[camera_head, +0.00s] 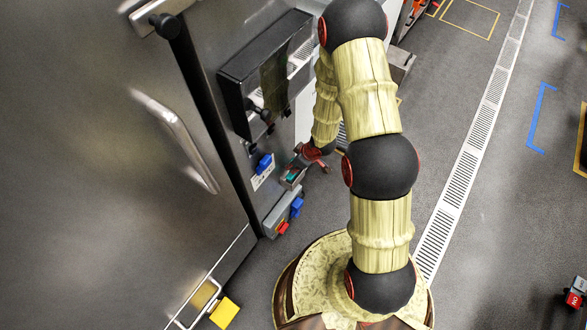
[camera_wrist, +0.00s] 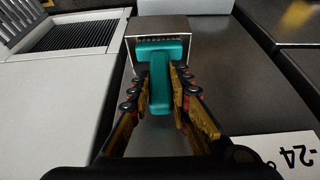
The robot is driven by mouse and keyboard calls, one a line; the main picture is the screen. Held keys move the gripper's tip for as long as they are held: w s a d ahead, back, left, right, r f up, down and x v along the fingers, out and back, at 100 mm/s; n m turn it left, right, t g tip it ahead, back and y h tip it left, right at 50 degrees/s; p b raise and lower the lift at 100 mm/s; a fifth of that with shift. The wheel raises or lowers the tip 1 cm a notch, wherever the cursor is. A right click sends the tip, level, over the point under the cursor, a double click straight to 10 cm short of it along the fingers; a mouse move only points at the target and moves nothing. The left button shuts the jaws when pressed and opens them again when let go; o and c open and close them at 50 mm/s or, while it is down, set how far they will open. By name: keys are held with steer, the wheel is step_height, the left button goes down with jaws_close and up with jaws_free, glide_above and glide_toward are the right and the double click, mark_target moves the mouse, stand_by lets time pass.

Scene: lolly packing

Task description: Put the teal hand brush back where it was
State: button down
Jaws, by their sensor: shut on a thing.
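The teal hand brush (camera_wrist: 160,75) is between the fingers of my gripper (camera_wrist: 162,95) in the wrist view. My gripper is shut on its handle, and the wider brush head points away from me. The head is at a small metal open-topped holder (camera_wrist: 178,24), within or just above it; I cannot tell whether it rests on the bottom. In the head view the brush (camera_head: 292,177) shows as a small teal patch below my gripper (camera_head: 310,160), beside the steel cabinet front.
A steel machine front with a dark window box (camera_head: 265,75) stands left of my arm. Below are a blue knob on a white label (camera_head: 263,167) and a grey box with blue and red buttons (camera_head: 284,217). A white label (camera_wrist: 300,156) lies right in the wrist view. Open floor lies right.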

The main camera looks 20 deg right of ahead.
step_height(320, 180, down, 2)
steer(key=shift+f+b, duration=0.2)
steer(key=shift+b, duration=0.2)
steer(key=shift+w+a+f, duration=0.1)
steer(key=shift+w, duration=0.05)
steer(key=c, duration=1.7)
jaws_free()
steer(key=shift+o, duration=0.2)
steer(key=shift+r, duration=0.2)
